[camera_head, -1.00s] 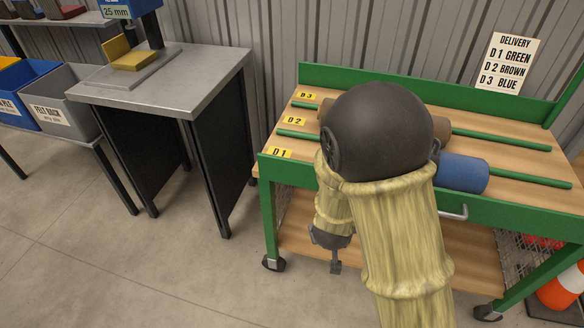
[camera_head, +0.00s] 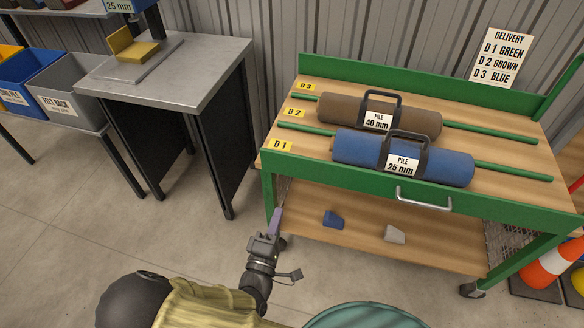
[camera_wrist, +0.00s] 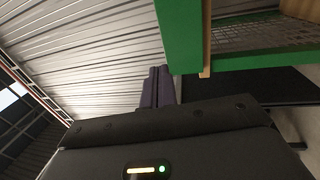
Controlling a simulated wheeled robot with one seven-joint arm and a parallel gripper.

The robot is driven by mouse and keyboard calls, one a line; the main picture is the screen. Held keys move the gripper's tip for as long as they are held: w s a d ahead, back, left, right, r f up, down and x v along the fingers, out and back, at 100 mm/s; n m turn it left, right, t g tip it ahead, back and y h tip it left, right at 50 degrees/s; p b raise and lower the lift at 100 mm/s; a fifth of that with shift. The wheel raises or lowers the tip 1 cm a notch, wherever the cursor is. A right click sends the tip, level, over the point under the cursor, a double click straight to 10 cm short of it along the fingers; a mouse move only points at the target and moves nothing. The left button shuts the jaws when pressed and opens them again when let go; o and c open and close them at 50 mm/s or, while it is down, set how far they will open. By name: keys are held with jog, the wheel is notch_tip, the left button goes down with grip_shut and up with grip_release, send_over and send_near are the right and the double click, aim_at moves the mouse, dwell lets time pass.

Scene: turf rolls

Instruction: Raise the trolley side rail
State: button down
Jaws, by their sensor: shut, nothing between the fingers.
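The green trolley (camera_head: 300,63) stands at the right with a wooden top. A green side rail (camera_head: 340,188) with a silver bar handle (camera_head: 424,198) runs along its near edge. The rail's upper edge looks about level with the top, but I cannot tell its exact position. My gripper (camera_head: 276,220) is low, by the trolley's near left leg, below and left of the handle. Its purple fingers are together and empty. In the wrist view the fingers (camera_wrist: 157,88) point past a green trolley part (camera_wrist: 180,35); the handle is not in that view.
A blue roll (camera_head: 350,147) and a brown roll (camera_head: 335,108) lie on the trolley top. A blue block (camera_head: 333,219) and a grey block (camera_head: 395,234) lie on the lower shelf. A steel table (camera_head: 205,60) stands left. A traffic cone (camera_head: 550,262) is at right.

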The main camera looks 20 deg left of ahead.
jog(key=shift+w, duration=0.1)
send_near(296, 157)
jog(key=w, duration=0.5)
jog(key=shift+d+r, duration=0.1)
jog(key=shift+r, duration=0.3)
